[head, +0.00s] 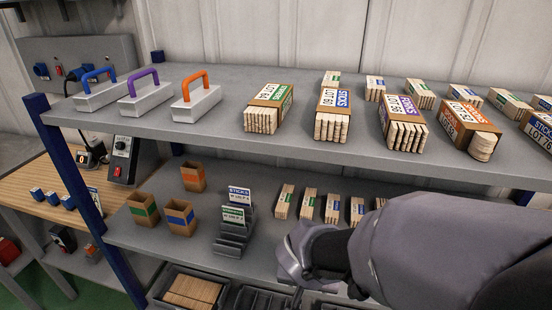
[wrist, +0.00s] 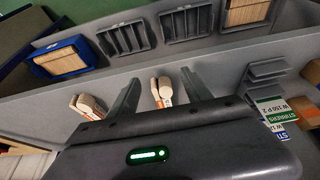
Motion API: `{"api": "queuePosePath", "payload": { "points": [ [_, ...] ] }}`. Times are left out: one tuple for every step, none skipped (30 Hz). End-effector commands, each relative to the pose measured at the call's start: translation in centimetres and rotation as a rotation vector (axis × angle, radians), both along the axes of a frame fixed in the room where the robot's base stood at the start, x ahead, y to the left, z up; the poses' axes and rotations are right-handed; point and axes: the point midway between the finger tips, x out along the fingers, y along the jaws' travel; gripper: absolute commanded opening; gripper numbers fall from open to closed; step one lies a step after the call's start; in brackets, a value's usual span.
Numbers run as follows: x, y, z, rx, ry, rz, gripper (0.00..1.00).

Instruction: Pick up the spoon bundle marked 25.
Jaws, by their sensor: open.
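In the wrist view my gripper (wrist: 160,77) is open and empty, with one finger on each side of a small pale wooden bundle (wrist: 162,90). That bundle has rounded ends and a partly hidden orange-and-white label; I cannot read a number on it. A similar bundle (wrist: 88,105) lies outside the left finger. In the head view my gripper (head: 303,252) is at the lower shelf, in front of a row of small labelled stick bundles (head: 308,204). My arm hides part of that row. No mark 25 is legible in either view.
The upper shelf (head: 220,128) holds larger lot-marked bundles (head: 333,114) and handled blocks (head: 200,102). Left on the lower shelf are cardboard cups (head: 180,217) and a grey card holder (head: 233,232). The holder's cards (wrist: 272,115) are right of my gripper in the wrist view. Bins (head: 190,290) sit below.

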Motion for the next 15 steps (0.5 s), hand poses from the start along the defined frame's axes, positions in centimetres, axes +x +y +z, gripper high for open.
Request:
{"api": "queuePosePath", "payload": {
  "points": [
    [0.8, -0.2, 0.0, 0.0, 0.001, -0.002, 0.57],
    [1.5, -0.5, 0.0, -0.001, 0.0, -0.004, 0.57],
    [2.6, -0.9, 0.0, 0.001, 0.001, -0.006, 0.57],
    [3.5, -1.2, 0.0, 0.0, 0.001, -0.007, 0.57],
    [4.4, -1.5, 0.1, 0.001, 0.001, -0.006, 0.57],
    [5.5, -1.9, 0.0, 0.001, 0.001, -0.006, 0.57],
    [6.4, -2.1, 0.0, 0.0, 0.0, -0.006, 0.57],
    [7.1, -2.4, 0.0, 0.001, 0.001, -0.006, 0.57],
    [8.0, -2.7, 0.0, 0.0, 0.0, -0.005, 0.57],
    [8.6, -2.9, 0.0, 0.001, 0.0, -0.006, 0.57],
    [9.1, -3.0, 0.0, 0.0, -0.001, -0.004, 0.57],
    [9.6, -3.1, 0.0, 0.0, 0.0, -0.003, 0.57],
    [9.9, -3.2, 0.0, 0.0, -0.001, -0.003, 0.57],
    [10.1, -3.3, 0.0, 0.001, -0.001, -0.003, 0.57],
    [10.6, -3.5, 0.0, 0.001, 0.0, -0.004, 0.57]
  ]
}}
